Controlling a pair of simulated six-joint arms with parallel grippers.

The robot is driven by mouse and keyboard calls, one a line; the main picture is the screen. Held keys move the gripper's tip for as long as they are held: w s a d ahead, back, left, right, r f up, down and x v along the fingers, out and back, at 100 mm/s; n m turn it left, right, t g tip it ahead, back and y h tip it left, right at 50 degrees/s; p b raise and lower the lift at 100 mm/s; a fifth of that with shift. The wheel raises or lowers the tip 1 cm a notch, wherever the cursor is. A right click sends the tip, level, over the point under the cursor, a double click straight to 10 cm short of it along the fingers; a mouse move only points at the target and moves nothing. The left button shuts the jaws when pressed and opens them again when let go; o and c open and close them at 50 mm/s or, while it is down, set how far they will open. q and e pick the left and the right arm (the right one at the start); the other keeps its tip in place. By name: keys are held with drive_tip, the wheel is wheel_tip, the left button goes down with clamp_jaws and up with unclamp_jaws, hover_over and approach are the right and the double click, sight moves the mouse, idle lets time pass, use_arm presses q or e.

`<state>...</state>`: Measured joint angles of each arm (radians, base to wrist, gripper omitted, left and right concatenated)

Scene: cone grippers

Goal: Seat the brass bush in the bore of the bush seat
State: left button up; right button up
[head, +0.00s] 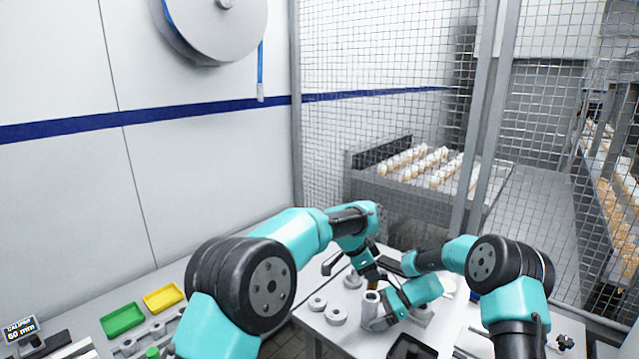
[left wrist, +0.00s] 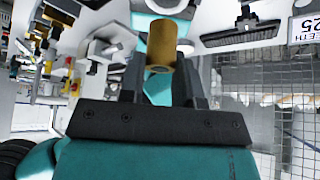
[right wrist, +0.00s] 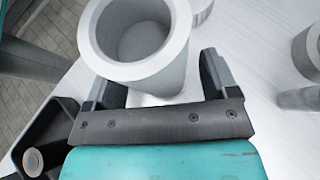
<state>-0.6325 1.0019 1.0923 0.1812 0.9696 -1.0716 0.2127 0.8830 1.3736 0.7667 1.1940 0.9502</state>
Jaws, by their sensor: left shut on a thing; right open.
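The brass bush (left wrist: 162,46) is held between the two fingers of my left gripper (left wrist: 158,62) in the left wrist view. In the head view my left gripper (head: 371,277) points down, with the bush (head: 373,286) small below it. The bush seat (head: 371,299) is a light grey upright cylinder just under the bush; they look apart, but the exact alignment cannot be told. In the right wrist view the seat (right wrist: 175,62) shows its wide empty bore. My right gripper (right wrist: 160,85) is open, with a finger on either side of the seat; contact cannot be told.
Several grey ring parts (head: 336,316) stand on the white table left of the seat. A black tray (head: 408,349) lies near the front edge. Green (head: 122,320) and yellow (head: 163,297) trays sit at the left. A mesh fence (head: 390,90) stands behind.

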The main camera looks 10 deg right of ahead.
use_arm(q)
wheel_tip(320, 180, up, 4)
drive_tip(key=shift+r, duration=0.25)
use_arm(e)
drive_tip(key=shift+d+r, duration=0.3)
drive_tip(key=shift+d, duration=0.3)
drive_tip(key=shift+d+r, duration=0.3)
drive_tip(key=shift+d, duration=0.1)
use_arm(q)
drive_tip(key=shift+f, duration=0.1)
